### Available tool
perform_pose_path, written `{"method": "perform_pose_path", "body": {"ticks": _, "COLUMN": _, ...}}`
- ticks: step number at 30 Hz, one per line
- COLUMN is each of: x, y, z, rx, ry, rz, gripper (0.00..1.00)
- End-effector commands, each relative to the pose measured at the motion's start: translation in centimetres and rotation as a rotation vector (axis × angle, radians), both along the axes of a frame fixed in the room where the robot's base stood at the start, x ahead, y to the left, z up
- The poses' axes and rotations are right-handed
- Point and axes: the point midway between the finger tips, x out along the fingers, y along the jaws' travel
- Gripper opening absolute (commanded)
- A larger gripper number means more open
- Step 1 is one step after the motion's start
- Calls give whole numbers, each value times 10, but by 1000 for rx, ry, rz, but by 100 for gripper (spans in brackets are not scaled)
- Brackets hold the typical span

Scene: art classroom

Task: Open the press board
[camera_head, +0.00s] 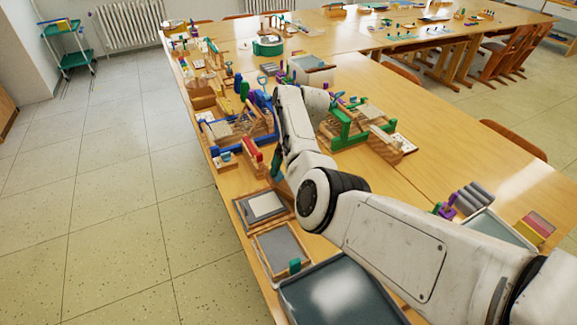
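A wooden press with a blue frame (222,150) stands on the left part of the long table, and one with a green frame (348,141) stands to the right of my arm. Two flat wooden-framed boards lie nearer: one with a white sheet (266,205), one grey (281,247) with a small green block on its near edge. I cannot tell which of these is the press board. My gripper (277,160) is partly hidden by my arm, low near the red block and the blue-framed press. I cannot see its fingertips clearly or any contact.
A red block (252,157) sits beside the blue-framed press. A grey tray (335,298) lies at the near edge of the table (440,120). Grey rollers (473,198) and another tray (497,229) are at right. Tiled floor (110,215) is clear on the left.

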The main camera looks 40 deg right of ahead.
Motion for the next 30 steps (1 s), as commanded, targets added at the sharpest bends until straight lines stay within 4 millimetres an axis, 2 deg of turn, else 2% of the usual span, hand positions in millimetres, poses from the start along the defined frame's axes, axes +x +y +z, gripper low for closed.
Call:
{"method": "perform_pose_path", "body": {"ticks": 1, "x": -8, "y": -4, "z": -11, "rx": -7, "ry": 20, "rz": -5, "gripper": 60}}
{"method": "perform_pose_path", "body": {"ticks": 13, "x": -8, "y": -5, "z": -10, "rx": -7, "ry": 19, "rz": -5, "gripper": 55}}
{"method": "perform_pose_path", "body": {"ticks": 18, "x": -5, "y": -6, "z": -3, "rx": -5, "ry": 10, "rz": -5, "gripper": 43}}
{"method": "perform_pose_path", "body": {"ticks": 30, "x": -11, "y": -26, "z": 11, "rx": -4, "ry": 8, "rz": -5, "gripper": 43}}
